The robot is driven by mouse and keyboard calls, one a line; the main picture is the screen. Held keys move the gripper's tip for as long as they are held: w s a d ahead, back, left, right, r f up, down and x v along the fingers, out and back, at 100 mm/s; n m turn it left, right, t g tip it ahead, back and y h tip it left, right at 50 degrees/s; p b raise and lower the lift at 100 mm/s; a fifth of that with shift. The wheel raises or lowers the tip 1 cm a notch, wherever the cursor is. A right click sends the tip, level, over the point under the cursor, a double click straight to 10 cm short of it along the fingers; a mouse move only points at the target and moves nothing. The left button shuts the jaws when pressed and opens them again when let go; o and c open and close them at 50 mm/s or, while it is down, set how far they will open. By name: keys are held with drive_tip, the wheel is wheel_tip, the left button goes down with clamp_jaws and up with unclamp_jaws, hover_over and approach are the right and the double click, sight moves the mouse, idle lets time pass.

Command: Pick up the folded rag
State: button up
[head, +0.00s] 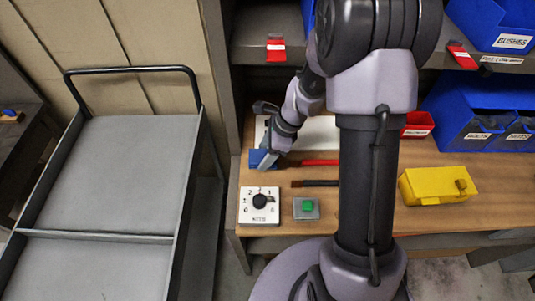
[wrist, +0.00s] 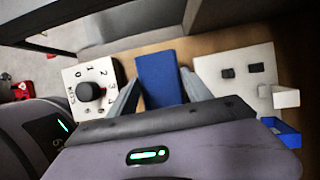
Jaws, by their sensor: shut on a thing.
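The folded rag (wrist: 160,72) is a flat blue rectangle between my two fingers in the wrist view. In the head view its blue shows at the left of the wooden bench top (head: 380,222), partly behind my gripper (head: 266,160). My gripper (wrist: 159,84) points down at the bench with a finger on each side of the rag, shut on it. The rag is at or very near the bench surface; I cannot tell whether it is clear of it.
A white dial box (head: 260,215) and a green-button box (head: 306,208) stand nearer on the bench. Red and dark tools lie beside the gripper. A white panel (wrist: 235,72) is close to the right finger. A yellow box (head: 438,185) and grey cart (head: 140,170) flank my arm.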

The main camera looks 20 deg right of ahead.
drive_tip(key=w+a+p, duration=0.3)
drive_tip(key=a, duration=0.7)
drive_tip(key=w+a+p, duration=0.3)
drive_tip(key=a, duration=0.7)
drive_tip(key=w+a+p, duration=0.3)
drive_tip(key=a, duration=0.7)
drive_tip(key=shift+w+f, duration=0.25)
drive_tip(key=shift+w, duration=0.05)
